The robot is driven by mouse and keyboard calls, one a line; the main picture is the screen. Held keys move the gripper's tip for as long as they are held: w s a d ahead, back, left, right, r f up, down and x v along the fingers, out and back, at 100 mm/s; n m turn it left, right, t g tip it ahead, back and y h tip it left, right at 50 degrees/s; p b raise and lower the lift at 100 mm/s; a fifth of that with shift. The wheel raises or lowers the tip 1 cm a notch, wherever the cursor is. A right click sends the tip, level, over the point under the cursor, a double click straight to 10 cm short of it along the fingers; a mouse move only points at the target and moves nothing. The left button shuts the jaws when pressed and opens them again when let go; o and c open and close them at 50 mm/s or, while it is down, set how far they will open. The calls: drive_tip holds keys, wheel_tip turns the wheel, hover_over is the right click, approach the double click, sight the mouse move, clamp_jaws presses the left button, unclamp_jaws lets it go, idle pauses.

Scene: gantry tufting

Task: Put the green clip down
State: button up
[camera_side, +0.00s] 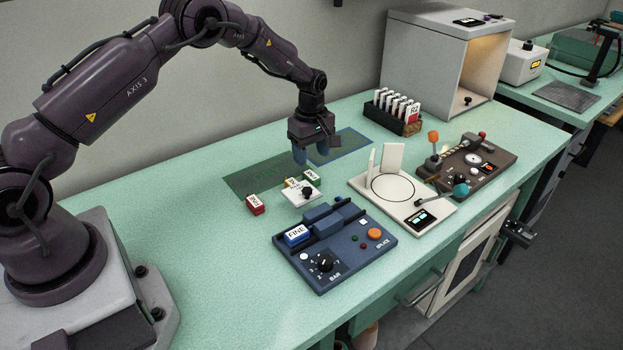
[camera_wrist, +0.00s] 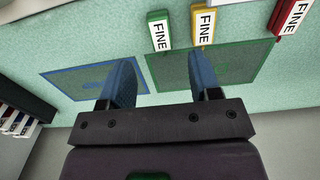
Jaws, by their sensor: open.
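My gripper (camera_side: 312,155) is open and empty, pointing down above the bench near the gap between the green mat (camera_side: 247,184) and the blue mat (camera_side: 347,143). The green clip (camera_side: 312,175), labelled FINE, lies by the green mat's edge. In the wrist view the green clip (camera_wrist: 159,32) is beyond my spread fingers (camera_wrist: 160,62), apart from them, its near end by the mat's corner. The yellow clip (camera_wrist: 203,24) lies beside it. The red clip (camera_wrist: 290,16) lies further right; in the side view the red clip (camera_side: 255,204) is at left.
A small white block with a black knob (camera_side: 305,194) sits just in front of the clips. The blue splice unit (camera_side: 335,245), white round-plate device (camera_side: 390,190), brown control box (camera_side: 470,165) and rack of labelled cards (camera_side: 398,112) stand nearby. The left bench is clear.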

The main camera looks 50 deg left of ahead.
sight(312, 175)
wheel_tip(312, 175, down, 7)
drive_tip(key=shift+d+r, duration=0.1)
drive_tip(key=shift+r, duration=0.05)
idle(0.4)
drive_tip(key=c, duration=1.1)
drive_tip(key=shift+o, duration=0.2)
drive_tip(key=shift+r, duration=0.2)
